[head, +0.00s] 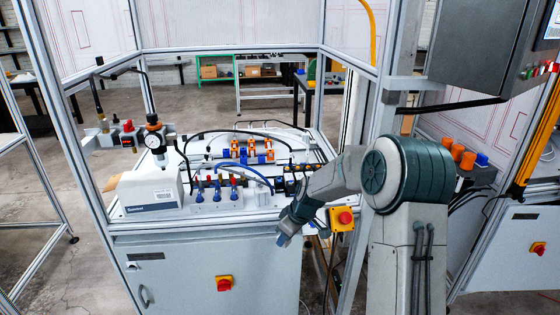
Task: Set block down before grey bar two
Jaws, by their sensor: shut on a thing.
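My gripper (285,234) hangs at the end of my arm, right of centre, in front of the worktop's front edge and pointing down and left. It is shut on a small block, which is too small and too much covered to make out; a bluish patch shows at the fingertips. Several grey bars form the frame of the cell: an upright at the left (66,130), a bar along the back (235,48) and a thick upright at the right (378,110). I cannot tell which one is grey bar two.
A yellow box with a red button (343,218) sits right of my gripper. The cabinet front (200,265) is below.

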